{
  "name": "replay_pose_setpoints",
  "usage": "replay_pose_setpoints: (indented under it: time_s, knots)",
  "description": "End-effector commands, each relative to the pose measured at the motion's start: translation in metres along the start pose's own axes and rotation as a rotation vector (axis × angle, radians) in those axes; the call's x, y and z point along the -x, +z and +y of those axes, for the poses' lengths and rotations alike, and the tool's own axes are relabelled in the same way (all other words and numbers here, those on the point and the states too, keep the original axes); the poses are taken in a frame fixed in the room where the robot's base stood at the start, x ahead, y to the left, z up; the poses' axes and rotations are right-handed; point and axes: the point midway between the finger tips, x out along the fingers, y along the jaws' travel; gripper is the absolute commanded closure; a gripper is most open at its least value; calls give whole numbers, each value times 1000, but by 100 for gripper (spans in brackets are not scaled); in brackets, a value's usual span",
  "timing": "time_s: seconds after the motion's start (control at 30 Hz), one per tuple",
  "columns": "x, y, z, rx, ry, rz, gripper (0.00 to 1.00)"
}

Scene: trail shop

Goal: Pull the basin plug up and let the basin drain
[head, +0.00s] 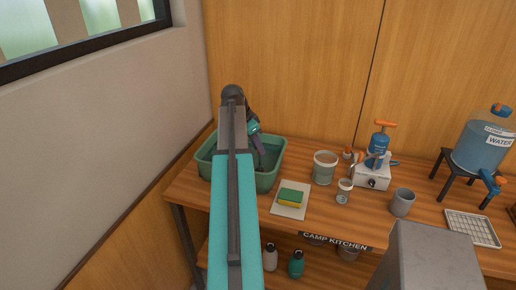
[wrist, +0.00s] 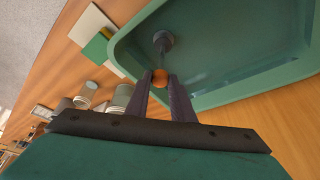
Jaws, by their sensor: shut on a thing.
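The green basin (head: 268,182) stands at the left end of the wooden counter, and its rim and inside fill the upper right of the wrist view (wrist: 128,42). A thin stem runs from the knob to the plug's dark grey end (wrist: 163,40). I cannot tell whether this end is seated in the drain or clear of it. In the head view, my gripper (head: 260,154) is over the basin, and my arm hides part of it. The water level is unclear.
A sponge (head: 290,196) lies on a pale mat just right of the basin. A clear tub (head: 324,168), a small jar (head: 344,190), a camp stove (head: 372,178) and a grey mug (head: 402,202) stand farther right. The wall is close on the left.

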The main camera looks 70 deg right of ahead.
Motion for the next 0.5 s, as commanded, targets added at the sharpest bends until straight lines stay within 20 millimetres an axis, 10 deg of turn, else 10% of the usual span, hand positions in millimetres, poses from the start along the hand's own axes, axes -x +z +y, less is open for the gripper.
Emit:
replay_pose_setpoints:
  time_s: [0.17,0.5]
  knots:
    - [4,-4,-1,-3,-5,10,61]
    - [3,-3,-1,-2,-4,7,61]
